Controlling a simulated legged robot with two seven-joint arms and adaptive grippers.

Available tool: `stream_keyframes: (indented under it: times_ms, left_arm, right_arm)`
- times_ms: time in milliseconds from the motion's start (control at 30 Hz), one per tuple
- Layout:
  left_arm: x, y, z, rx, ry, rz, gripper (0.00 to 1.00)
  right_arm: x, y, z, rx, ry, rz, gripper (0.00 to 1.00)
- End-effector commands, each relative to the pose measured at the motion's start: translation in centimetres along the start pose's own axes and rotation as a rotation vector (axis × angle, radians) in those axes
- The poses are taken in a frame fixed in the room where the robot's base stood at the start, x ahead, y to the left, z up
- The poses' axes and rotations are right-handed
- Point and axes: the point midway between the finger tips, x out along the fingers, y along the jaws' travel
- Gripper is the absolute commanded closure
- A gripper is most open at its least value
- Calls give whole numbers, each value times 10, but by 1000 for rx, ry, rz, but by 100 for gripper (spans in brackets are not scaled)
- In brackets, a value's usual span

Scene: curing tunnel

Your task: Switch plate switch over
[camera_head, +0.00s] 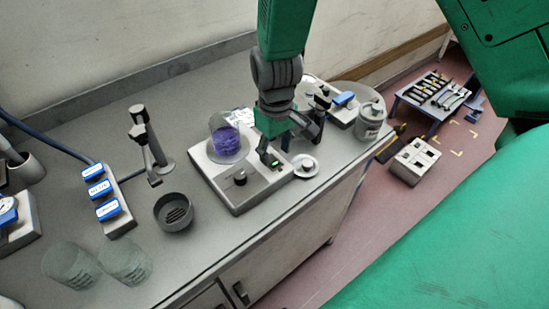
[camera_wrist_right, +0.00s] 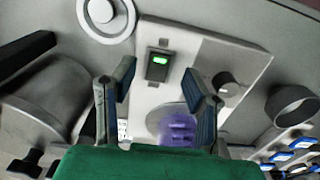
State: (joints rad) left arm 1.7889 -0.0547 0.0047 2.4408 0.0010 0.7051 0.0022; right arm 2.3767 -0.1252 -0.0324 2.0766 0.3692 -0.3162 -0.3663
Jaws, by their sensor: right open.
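The plate device (camera_head: 235,197) is a pale flat unit on the bench, with a black knob (camera_head: 240,178) and a switch (camera_wrist_right: 158,63) lit green. A clear beaker with purple contents (camera_head: 228,140) stands on its round plate. My right gripper (camera_head: 287,143) reaches down from the top, over the device's right end. In the right wrist view my right gripper (camera_wrist_right: 160,88) is open and empty, its two fingers apart, with the switch showing between and just beyond the tips. Whether a finger touches the switch cannot be told. My left gripper is not in view.
A dark cup (camera_head: 174,212), a stand (camera_head: 148,145) and a strip of blue-topped items (camera_head: 103,193) are left of the device. A white round dish (camera_head: 306,166) and a lidded metal pot (camera_head: 370,120) are right of it. Glass dishes (camera_head: 125,260) stand at the front left.

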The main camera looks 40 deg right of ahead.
Motion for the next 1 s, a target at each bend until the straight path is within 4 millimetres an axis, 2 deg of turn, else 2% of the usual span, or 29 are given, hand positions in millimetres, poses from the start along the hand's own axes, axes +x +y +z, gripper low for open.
stream_keyframes:
  times_ms: [100, 200, 567, 700, 867, 1000]
  left_arm:
    - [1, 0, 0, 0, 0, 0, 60]
    - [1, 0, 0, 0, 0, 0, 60]
    - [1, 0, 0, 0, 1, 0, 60]
    - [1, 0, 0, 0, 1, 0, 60]
    - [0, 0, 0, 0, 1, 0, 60]
    - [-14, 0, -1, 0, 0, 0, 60]
  right_arm:
    - [18, 0, 1, 0, -3, -1, 59]
    - [26, 0, 1, 0, -1, 0, 59]
    - [30, 0, 0, 0, 1, 0, 59]
    - [30, 0, 0, 0, 1, 0, 100]
    - [30, 0, 0, -1, -2, 0, 100]
    - [26, 0, -2, -2, -48, -1, 100]
